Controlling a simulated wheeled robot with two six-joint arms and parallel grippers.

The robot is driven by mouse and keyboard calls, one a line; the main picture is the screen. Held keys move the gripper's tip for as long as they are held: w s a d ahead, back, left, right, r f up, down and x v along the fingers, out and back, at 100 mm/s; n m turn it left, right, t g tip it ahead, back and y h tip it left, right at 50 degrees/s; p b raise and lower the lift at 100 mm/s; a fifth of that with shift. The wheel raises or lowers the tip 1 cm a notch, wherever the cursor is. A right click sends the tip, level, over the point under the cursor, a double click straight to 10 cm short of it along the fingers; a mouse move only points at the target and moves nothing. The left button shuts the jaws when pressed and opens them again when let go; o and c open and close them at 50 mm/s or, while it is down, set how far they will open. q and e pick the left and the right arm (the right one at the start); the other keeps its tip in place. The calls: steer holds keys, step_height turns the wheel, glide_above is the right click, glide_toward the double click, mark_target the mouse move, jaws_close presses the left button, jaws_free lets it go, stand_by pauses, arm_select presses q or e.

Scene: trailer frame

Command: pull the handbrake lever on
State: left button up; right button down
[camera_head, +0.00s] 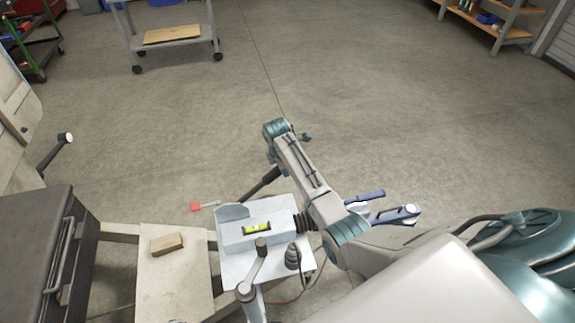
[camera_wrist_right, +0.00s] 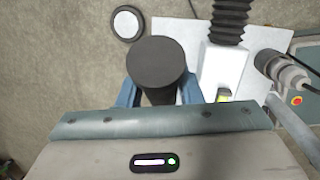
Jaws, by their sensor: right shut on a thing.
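The handbrake lever (camera_head: 262,184) is a dark bar that rises at a slant from the far side of the grey drawbar housing (camera_head: 232,241). Its upper end is hidden behind my right arm in the head view. My right gripper (camera_head: 272,161) is at that upper end, mostly hidden by its own wrist. In the right wrist view my right gripper (camera_wrist_right: 160,92) has its blue fingers on both sides of the lever's round black grip (camera_wrist_right: 161,62), shut on it.
A crank handle (camera_head: 259,262) and a black ribbed bellows (camera_head: 302,222) stand close to my right arm. A spirit level (camera_head: 257,229) is on the housing. A wood block (camera_head: 167,243) lies on the board at left. A dark box (camera_head: 40,245) stands further left.

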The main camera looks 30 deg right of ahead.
steer(key=a+r+h+p, duration=0.1)
steer(key=a+r, duration=0.1)
steer(key=w+a+r+h+p, duration=0.1)
steer(key=a+r+p, duration=0.1)
steer(key=w+a+r+h+p, duration=0.1)
steer(key=a+r, duration=0.1)
steer(key=shift+a+g+p, duration=0.35)
steer(key=shift+g+p, duration=0.05)
steer(key=shift+w+a+r+h+p, duration=0.1)
steer(key=shift+a+r+h+p, duration=0.15)
steer(key=shift+a, duration=0.2)
steer(key=shift+w+a+r+h+p, duration=0.1)
steer(key=shift+a+r+h, duration=0.05)
steer(key=shift+a+h, duration=0.25)
steer(key=c, duration=1.1)
jaws_free()
steer(key=shift+o, duration=0.4)
steer(key=shift+a, duration=0.1)
steer(key=shift+s, duration=0.1)
steer(key=b+v, duration=0.1)
steer(key=v, duration=0.9)
steer(key=shift+a+r, duration=0.15)
steer(key=shift+r, duration=0.2)
